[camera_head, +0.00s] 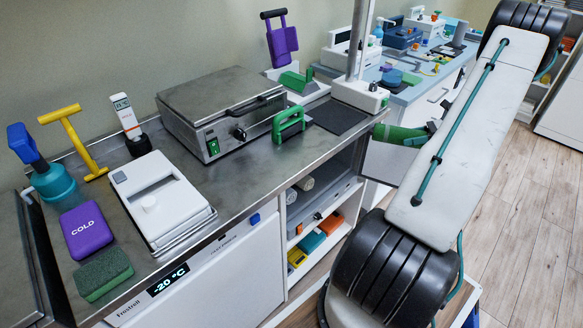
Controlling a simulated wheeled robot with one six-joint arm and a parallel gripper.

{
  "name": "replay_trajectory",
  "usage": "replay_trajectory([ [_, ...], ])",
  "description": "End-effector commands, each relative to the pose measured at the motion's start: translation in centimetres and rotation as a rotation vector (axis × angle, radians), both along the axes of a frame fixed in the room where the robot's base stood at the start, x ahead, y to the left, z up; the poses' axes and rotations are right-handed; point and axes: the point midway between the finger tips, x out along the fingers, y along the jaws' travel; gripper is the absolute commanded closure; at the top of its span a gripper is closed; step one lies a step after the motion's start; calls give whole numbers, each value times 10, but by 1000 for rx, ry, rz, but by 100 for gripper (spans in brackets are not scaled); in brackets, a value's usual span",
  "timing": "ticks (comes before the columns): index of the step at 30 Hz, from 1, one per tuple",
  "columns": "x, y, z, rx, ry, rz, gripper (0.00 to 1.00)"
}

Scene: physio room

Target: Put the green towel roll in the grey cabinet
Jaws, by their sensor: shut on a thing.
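The green towel roll (396,134) is held lying roughly level, just off the counter's right front edge. My gripper (428,132) is shut on its right end; my own arm link partly hides the jaws. An open-fronted cabinet with grey shelves (326,196) is under the counter, left of and below the roll. Pale rolls (305,183) lie on its upper shelf. I cannot tell for sure that this is the grey cabinet, as other cabinet fronts here look white. The roll is outside it.
The steel counter (235,185) carries a hot-plate box (218,112), a white device (160,200), a purple cold pack (86,230) and a green handle (288,123). Small coloured boxes (311,241) fill the lower shelf. A white freezer (215,280) stands left of the shelves. Wooden floor (520,190) is clear at right.

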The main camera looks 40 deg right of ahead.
Motion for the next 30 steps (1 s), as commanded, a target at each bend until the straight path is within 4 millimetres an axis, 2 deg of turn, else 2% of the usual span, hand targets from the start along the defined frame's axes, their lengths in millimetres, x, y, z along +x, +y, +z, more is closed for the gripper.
replay_trajectory([
  [1, -1, 16, -27, 11, 3, -4, 59],
  [4, 5, 44, -71, 10, 2, -24, 59],
  [7, 24, 70, -110, 9, 4, -82, 59],
  [9, 41, 80, -133, 6, 5, -161, 59],
  [12, 57, 80, -154, 3, 4, -279, 59],
  [18, 67, 71, -180, -1, 3, -446, 59],
  [22, 76, 68, -185, -2, 2, -486, 59],
  [26, 104, 70, -185, -4, -1, -487, 59],
  [30, 142, 73, -185, -4, -1, -486, 59],
])
